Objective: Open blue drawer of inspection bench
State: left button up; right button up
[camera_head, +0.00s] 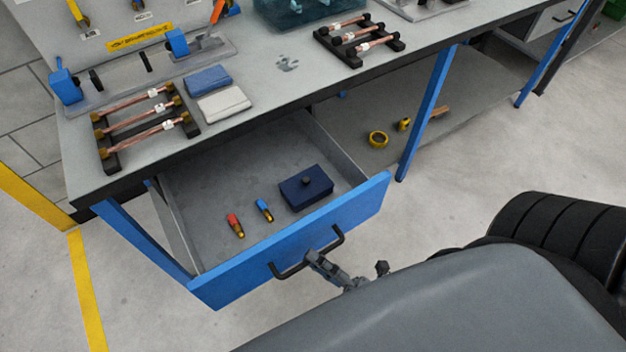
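The blue drawer (240,274) of the inspection bench is pulled well out, and its grey interior shows. A black bar handle (287,271) is fixed on its blue front. My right gripper (315,258) is at the middle of this handle, with its fingers closed around the bar. My own grey arm hides most of the gripper body. Inside the drawer lie a dark blue box (306,192) with a knob, a red-tipped piece (234,224) and a blue-tipped piece (264,209). My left gripper is not in view.
The bench top (262,98) carries racks of copper tubes (143,131), a blue cloth (208,80), a white cloth (223,103) and a teal bin (290,10). A blue bench leg (425,115) stands right of the drawer. Floor in front is clear.

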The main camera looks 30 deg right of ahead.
jog(key=v, duration=1.1)
